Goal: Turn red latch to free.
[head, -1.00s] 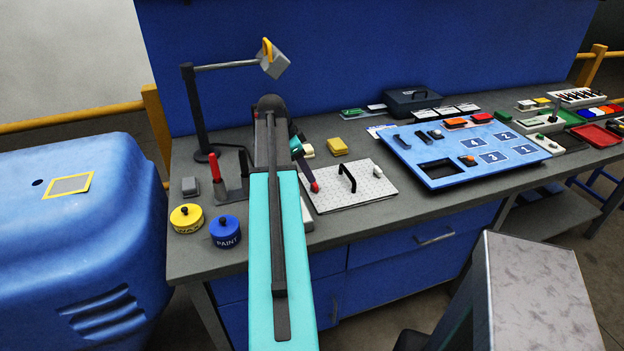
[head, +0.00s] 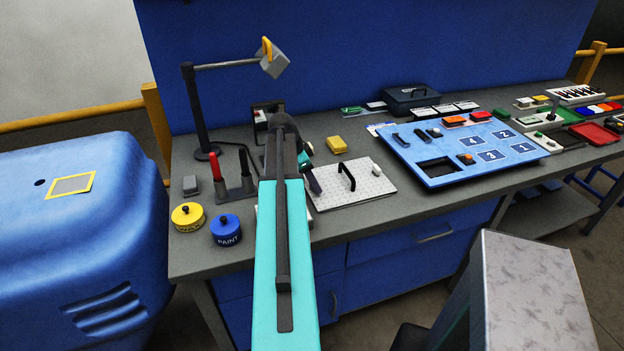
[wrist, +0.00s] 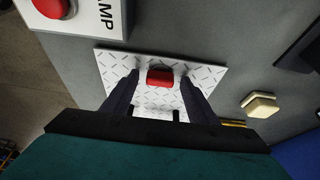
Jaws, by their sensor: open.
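The red latch (wrist: 160,77) shows in the wrist view as a small red block on a white patterned plate (wrist: 112,68). My gripper (wrist: 160,78) is open, with one dark finger on each side of the red piece. Whether either finger touches it, I cannot tell. In the head view my gripper (head: 315,186) is over the left part of the same plate (head: 345,198) and hides the red piece. A black handle (head: 347,176) and a small pale knob (head: 377,169) are farther right on the plate. No free marking is legible.
A box with a red button (wrist: 52,6) is at the wrist view's upper left. A cream block (wrist: 260,104) lies beside the plate.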

